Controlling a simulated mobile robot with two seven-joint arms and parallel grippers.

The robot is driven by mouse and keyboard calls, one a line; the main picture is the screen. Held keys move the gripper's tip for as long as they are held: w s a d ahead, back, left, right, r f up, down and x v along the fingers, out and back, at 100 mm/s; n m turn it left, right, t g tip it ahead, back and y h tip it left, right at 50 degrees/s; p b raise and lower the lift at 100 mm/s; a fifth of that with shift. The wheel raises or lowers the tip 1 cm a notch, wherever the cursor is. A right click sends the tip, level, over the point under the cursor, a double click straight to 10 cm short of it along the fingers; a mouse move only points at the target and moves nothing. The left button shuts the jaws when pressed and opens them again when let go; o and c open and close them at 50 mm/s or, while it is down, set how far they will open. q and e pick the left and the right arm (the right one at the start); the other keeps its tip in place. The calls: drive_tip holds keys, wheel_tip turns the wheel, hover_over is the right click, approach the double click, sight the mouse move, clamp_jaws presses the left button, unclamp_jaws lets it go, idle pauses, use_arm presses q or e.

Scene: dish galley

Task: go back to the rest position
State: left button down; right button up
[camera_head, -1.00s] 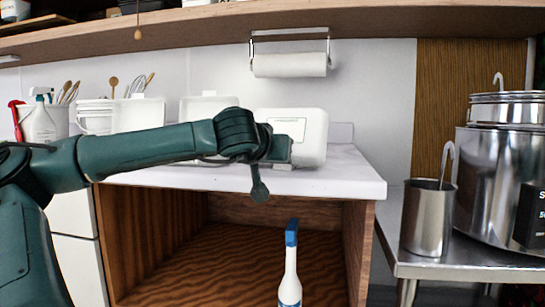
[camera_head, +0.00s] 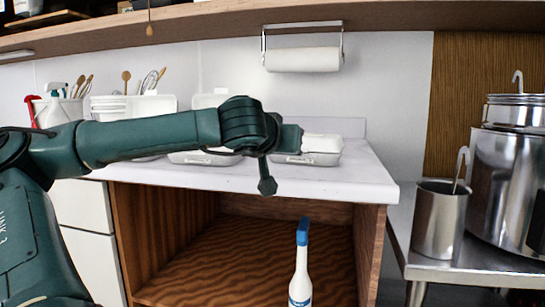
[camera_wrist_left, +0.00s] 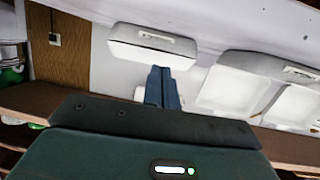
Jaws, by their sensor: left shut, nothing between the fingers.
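My left gripper (camera_head: 291,138) is shut and empty in front of the counter's white boxes. In the left wrist view its blue-grey fingers (camera_wrist_left: 162,88) are together. They point toward a white clamshell box (camera_wrist_left: 152,47) with its lid down; I cannot tell whether they touch it. In the head view this box (camera_head: 322,147) sits low on the counter, partly behind my gripper. Two more white boxes stand open, clearest in the left wrist view (camera_wrist_left: 230,90) and (camera_wrist_left: 292,106). My right gripper is not in view.
The counter (camera_head: 345,180) has an open cabinet below with a blue-capped bottle (camera_head: 301,270). A paper towel roll (camera_head: 303,60) hangs under a shelf (camera_head: 300,13). Steel pots (camera_head: 505,175) and a steel canister (camera_head: 438,220) stand on a metal table at right.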

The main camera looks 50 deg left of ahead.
use_arm(q)
drive_tip(key=s+d+f, duration=0.2)
drive_tip(key=s+d, duration=0.1)
drive_tip(key=s, duration=0.2)
drive_tip(key=shift+d, duration=0.2)
